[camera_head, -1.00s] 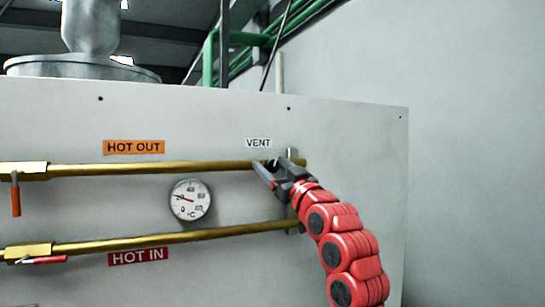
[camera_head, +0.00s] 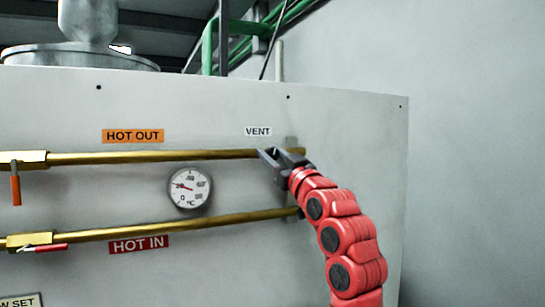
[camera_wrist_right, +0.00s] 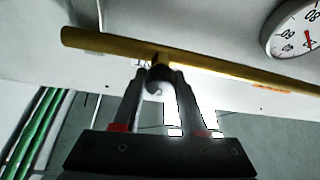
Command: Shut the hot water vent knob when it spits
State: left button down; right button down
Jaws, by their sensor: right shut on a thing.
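The vent knob is a small dark piece on the upper brass pipe (camera_head: 150,157), under the VENT label (camera_head: 258,131). In the head view my right gripper (camera_head: 268,156) covers it. In the right wrist view the knob (camera_wrist_right: 159,76) shows between the two fingertips of my right gripper (camera_wrist_right: 155,88), just below the brass pipe (camera_wrist_right: 190,60). The fingers are closed on it. I see no water or steam at the vent. My left gripper is not in view.
A dial gauge (camera_head: 189,188) hangs between the upper pipe and the lower pipe (camera_head: 170,228). The HOT OUT valve has an orange handle (camera_head: 15,190) pointing down. The HOT IN valve has a red handle (camera_head: 45,248) lying along its pipe. Bare wall fills the right side.

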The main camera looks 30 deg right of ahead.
jog(key=n+b, duration=0.1)
jog(key=b, duration=0.1)
jog(key=n+y+b, duration=0.1)
jog(key=b, duration=0.1)
jog(key=shift+f+n+y, duration=0.3)
jog(key=shift+r+n+g, duration=0.15)
jog(key=shift+n+g, duration=0.15)
jog(key=shift+n, duration=0.3)
jog(key=shift+r+n+y, duration=0.1)
jog(key=shift+n+y, duration=0.4)
jog(key=shift+n, duration=0.2)
jog(key=shift+c, duration=2.3)
grip_release()
jog(key=b+v, duration=0.7)
jog(key=v, duration=1)
jog(key=shift+s, duration=0.25)
